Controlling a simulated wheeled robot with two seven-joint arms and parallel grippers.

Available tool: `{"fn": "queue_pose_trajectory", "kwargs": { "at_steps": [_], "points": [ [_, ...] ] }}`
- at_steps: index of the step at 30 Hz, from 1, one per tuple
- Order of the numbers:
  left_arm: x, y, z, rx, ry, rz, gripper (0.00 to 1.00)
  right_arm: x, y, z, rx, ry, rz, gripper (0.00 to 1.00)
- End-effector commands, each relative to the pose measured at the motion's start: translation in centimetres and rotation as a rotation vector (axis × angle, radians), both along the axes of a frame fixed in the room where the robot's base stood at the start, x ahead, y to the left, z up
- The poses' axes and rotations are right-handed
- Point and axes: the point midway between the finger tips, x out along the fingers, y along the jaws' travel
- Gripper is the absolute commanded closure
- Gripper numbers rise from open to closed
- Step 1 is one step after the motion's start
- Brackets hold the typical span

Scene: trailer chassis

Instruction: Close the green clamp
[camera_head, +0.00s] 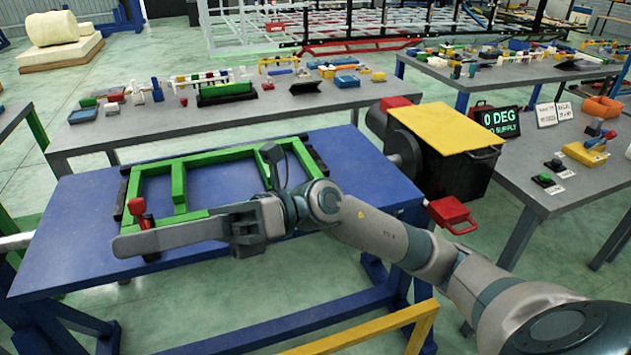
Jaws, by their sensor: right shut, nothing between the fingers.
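A green rectangular frame (215,157) with a crossbar lies on the blue table (90,232). A clamp with a red handle (137,207) stands upright at the frame's near left corner. A dark clamp handle (271,153) rises at the frame's right part, partly hidden by my right arm. I cannot tell which of these is the green clamp. My right gripper (122,246) is shut and empty. It points left across the frame's near edge, with its tips just in front of the red handle, and hides the handle's base. I cannot tell if they touch. My left gripper is not in view.
A red block-shaped handle (452,213) sits near my right arm. Grey tables (235,112) with tools stand behind. The blue table's left front is clear.

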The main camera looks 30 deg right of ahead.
Motion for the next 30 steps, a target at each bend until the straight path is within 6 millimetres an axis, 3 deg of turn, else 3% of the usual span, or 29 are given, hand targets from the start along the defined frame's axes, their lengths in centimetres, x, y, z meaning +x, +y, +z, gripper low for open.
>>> {"fn": "queue_pose_trajectory", "kwargs": {
  "at_steps": [3, 8, 11, 16, 22, 27, 30],
  "points": [
    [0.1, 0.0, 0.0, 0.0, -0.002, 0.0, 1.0, -1.4, 0.0, -2.2, -0.207, -0.177, 0.045, 1.0],
    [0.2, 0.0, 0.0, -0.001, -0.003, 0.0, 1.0, -1.5, -1.6, -5.8, -0.494, -0.38, 0.081, 1.0],
    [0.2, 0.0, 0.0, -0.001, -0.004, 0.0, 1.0, -0.7, -3.7, -7.9, -0.683, -0.492, 0.087, 1.0],
    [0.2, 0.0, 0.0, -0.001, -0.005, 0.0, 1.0, 1.9, -9.0, -10.3, -1.012, -0.647, 0.067, 1.0],
    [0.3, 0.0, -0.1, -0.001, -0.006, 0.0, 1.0, 5.5, -17.5, -10.3, -1.409, -0.76, -0.006, 1.0],
    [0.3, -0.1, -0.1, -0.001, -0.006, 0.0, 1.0, 7.5, -24.8, -8.2, -1.704, -0.786, -0.097, 1.0],
    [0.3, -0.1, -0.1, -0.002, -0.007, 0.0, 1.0, 8.0, -28.0, -6.9, -1.828, -0.779, -0.143, 1.0]
  ]
}}
